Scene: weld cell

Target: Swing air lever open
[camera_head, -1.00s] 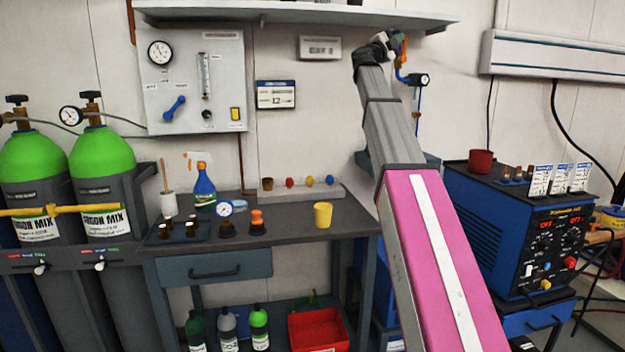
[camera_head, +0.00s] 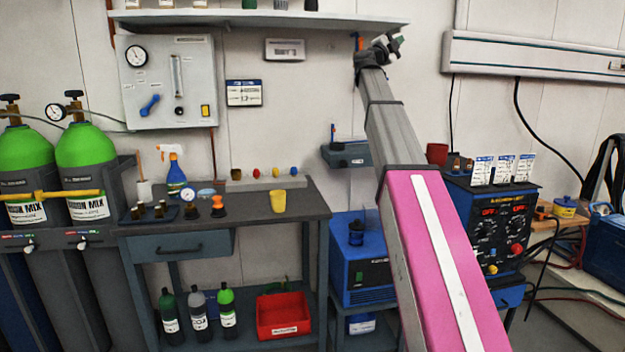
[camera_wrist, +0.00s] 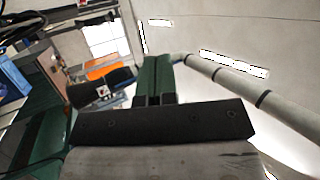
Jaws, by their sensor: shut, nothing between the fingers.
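My gripper (camera_head: 396,42) is at the end of my raised arm, high in front of the wall. In the wrist view its two dark green fingers (camera_wrist: 155,75) lie close together, shut with nothing between them. A small orange and blue piece (camera_head: 358,42) shows just left of my gripper in the head view. It appears to be part of the air lever fitting, which is mostly hidden behind my wrist and arm. I cannot tell the lever's angle or whether my gripper touches it.
A shelf (camera_head: 270,19) runs along the wall above left of my gripper. A regulator panel (camera_head: 150,105) with a blue lever (camera_head: 150,104) hangs at left. The workbench (camera_head: 290,205) and a blue welder (camera_head: 500,205) stand below.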

